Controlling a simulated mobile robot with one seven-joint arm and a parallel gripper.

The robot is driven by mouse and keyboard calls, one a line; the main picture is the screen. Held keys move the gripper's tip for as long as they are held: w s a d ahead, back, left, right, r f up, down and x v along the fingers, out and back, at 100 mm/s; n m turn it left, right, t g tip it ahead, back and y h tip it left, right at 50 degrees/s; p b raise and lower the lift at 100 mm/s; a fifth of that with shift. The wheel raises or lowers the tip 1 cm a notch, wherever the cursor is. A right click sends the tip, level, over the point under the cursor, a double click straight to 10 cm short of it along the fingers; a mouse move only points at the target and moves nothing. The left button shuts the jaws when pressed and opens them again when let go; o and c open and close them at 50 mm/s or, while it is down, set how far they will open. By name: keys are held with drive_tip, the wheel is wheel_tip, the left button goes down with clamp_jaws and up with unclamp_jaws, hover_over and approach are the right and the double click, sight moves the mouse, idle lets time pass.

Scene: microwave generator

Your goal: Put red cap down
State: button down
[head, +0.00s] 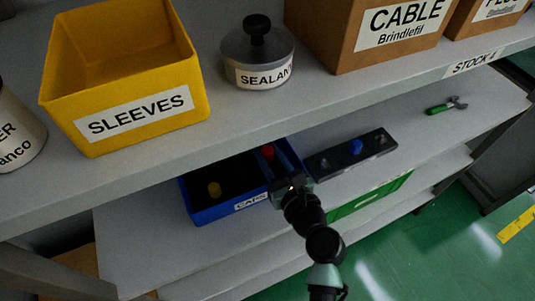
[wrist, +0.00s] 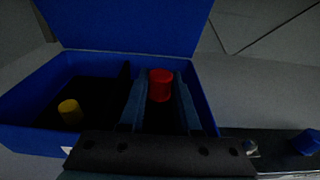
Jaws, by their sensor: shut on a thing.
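The red cap (wrist: 160,86) is between the two fingertips of my gripper (wrist: 158,96), which is shut on it. In the head view the red cap (head: 267,152) shows at the far right part of the blue CAPS bin (head: 226,211). My gripper (head: 280,172) reaches in over the bin's right front side. The cap's underside is hidden, so I cannot tell whether it touches the bin floor. The blue bin wall (wrist: 130,25) stands behind it in the wrist view.
A yellow cap (head: 214,189) is in the bin's left part. A dark strip (head: 335,158) with a blue cap (head: 355,146) and metal studs lies right of the bin. The upper shelf (head: 255,113) overhangs. A green-handled tool (head: 440,108) lies farther right, with clear shelf between.

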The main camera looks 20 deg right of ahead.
drive_tip(key=shift+w+f, duration=0.15)
drive_tip(key=shift+f+b, duration=0.4)
drive_tip(key=shift+f, duration=0.2)
drive_tip(key=c, duration=0.6)
unclamp_jaws()
drive_tip(key=shift+r, duration=0.25)
drive_tip(key=s+r, duration=0.2)
drive_tip(key=s, duration=1)
drive_tip(key=shift+d+r, duration=0.15)
